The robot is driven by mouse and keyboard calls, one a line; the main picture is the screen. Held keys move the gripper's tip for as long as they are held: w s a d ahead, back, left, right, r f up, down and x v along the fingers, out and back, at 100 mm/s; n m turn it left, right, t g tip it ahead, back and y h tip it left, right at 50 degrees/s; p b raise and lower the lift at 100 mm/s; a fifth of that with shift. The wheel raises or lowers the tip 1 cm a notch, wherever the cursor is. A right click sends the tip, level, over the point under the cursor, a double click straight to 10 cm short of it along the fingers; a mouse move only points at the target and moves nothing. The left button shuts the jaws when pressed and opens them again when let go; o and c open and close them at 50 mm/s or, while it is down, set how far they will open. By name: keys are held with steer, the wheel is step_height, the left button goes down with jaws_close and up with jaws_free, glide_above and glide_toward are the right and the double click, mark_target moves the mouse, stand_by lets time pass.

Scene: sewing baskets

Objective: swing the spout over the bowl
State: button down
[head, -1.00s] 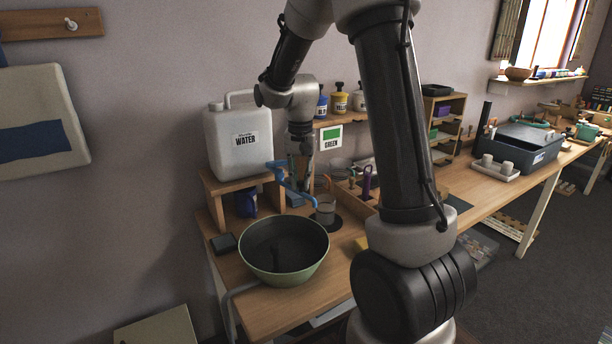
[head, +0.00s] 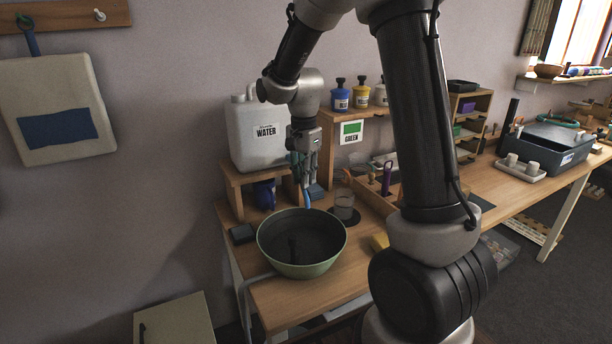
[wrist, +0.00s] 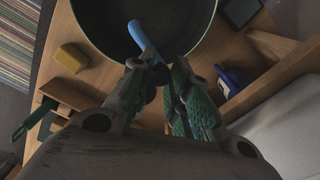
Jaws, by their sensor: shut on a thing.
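The blue spout (head: 307,199) comes out below the water jug (head: 262,133). In the wrist view the spout (wrist: 146,40) reaches past the bowl's near rim, its free end showing against the inside of the bowl. The green bowl (head: 300,270) with a dark inside stands on the table; its rim also shows in the wrist view (wrist: 98,42). My gripper (head: 304,178) is in front of the jug, behind and above the bowl. In the wrist view my gripper (wrist: 158,74) has its green-padded fingers close together at the spout. The exact contact is partly hidden.
A cup (head: 344,203) stands on a dark round mat right of the bowl. A yellow sponge (head: 380,242) lies at the bowl's right. A small dark square (head: 242,233) lies left of it.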

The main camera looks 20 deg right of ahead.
stand_by(0.3)
steer(key=c, duration=1.3)
jaws_free()
steer(key=shift+a, duration=0.1)
steer(key=shift+r, duration=0.1)
step_height(320, 180, up, 12)
